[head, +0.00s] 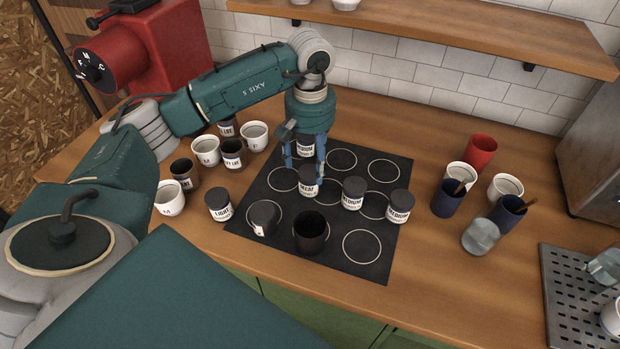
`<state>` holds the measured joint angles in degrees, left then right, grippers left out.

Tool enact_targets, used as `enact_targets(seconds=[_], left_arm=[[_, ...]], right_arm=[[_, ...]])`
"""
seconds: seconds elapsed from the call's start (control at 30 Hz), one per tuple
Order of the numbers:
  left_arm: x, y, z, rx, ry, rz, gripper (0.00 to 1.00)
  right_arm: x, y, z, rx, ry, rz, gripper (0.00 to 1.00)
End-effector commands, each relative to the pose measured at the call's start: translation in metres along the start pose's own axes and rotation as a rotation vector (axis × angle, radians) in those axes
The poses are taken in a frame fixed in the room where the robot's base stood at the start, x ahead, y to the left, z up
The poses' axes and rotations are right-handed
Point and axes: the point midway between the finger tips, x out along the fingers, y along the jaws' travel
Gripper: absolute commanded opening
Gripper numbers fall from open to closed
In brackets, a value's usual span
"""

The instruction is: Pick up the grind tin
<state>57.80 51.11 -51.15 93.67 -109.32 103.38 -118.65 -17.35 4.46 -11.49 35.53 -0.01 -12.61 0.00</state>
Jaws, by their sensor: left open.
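Several small dark-lidded tins with white labels stand on a black mat (284,222) marked with white circles. I cannot tell which one is the grind tin. My left gripper (305,172) points down over the mat, open. A tin labelled DECAF (308,184) stands just below and in front of its fingers. Another labelled tin (305,149) shows between the fingers, farther back. Two MEDIUM tins (354,193) (399,207) stand to the right. A tipped-looking tin (263,219) and an open black cup (310,233) are nearer. My right gripper is not in view.
A LIGHT tin (218,205) stands at the mat's left edge. White and dark cups (206,150) crowd the left. A red cup (480,152), other cups and a glass (480,236) stand right. A drip tray (570,297) is far right. A red grinder (150,50) stands back left.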

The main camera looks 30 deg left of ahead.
Motion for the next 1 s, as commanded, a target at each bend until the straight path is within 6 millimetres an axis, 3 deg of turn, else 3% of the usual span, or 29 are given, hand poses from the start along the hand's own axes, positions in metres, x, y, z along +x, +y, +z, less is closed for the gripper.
enact_targets(seconds=[0.17,0.3,0.43,0.73,1.0], left_arm=[[0.012,-0.001,0.0,0.0,-0.004,0.0,0.67],[0.033,-0.002,-0.003,-0.001,-0.006,-0.001,0.67],[0.05,-0.001,-0.004,-0.001,-0.003,0.002,0.67],[0.057,-0.001,-0.004,0.0,0.0,0.003,0.67],[0.057,-0.001,-0.004,0.0,0.0,0.003,0.16]], right_arm=[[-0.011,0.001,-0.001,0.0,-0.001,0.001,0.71],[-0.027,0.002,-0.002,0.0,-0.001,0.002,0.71],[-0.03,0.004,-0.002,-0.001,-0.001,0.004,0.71],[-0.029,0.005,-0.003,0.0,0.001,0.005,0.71],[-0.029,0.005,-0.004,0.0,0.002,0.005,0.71]])
